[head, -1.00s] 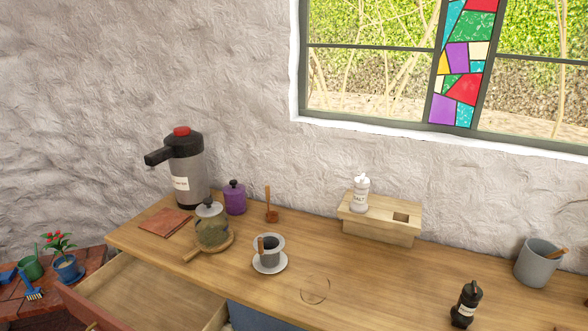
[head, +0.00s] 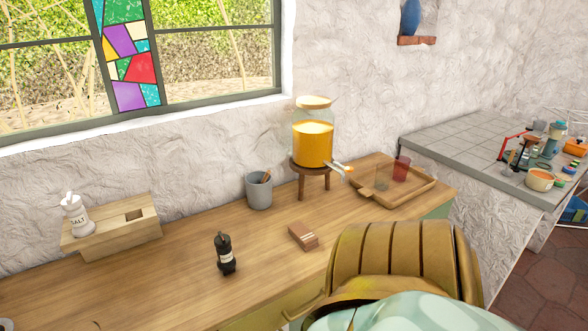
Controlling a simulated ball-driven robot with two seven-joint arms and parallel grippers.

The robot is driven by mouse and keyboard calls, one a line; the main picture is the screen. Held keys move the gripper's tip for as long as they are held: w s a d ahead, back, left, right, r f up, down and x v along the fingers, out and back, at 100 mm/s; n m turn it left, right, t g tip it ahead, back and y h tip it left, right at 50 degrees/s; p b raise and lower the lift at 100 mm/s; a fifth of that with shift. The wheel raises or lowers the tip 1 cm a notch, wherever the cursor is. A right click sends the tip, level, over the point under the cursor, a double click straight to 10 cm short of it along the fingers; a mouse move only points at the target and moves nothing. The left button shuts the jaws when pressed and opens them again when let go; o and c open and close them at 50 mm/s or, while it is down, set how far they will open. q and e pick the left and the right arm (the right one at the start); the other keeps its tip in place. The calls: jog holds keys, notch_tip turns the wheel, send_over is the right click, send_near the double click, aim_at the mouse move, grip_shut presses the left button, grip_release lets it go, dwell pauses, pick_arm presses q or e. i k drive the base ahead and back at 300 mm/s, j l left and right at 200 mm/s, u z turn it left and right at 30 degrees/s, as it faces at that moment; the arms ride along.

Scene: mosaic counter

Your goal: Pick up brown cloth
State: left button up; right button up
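A small brown folded piece with pale stripes (head: 303,236), which looks like the brown cloth, lies on the wooden counter (head: 170,290) in the head view. It is right of the black mill and in front of the round stool. Nothing touches it. Neither of my grippers is in view. A large gold and pale green part, which looks like my own arm, fills the lower right and hides the counter's front edge there.
A black mill (head: 225,254) stands left of the folded piece. Behind are a grey cup (head: 259,190), a stool (head: 310,166) with an orange-filled jar (head: 313,135), and a tray (head: 430,185) with glasses. A salt shaker (head: 75,216) stands on a wooden block (head: 120,232).

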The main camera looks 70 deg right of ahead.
aim_at(306, 239)
jog(key=i+z, duration=0.1)
jog(key=z, duration=2.4)
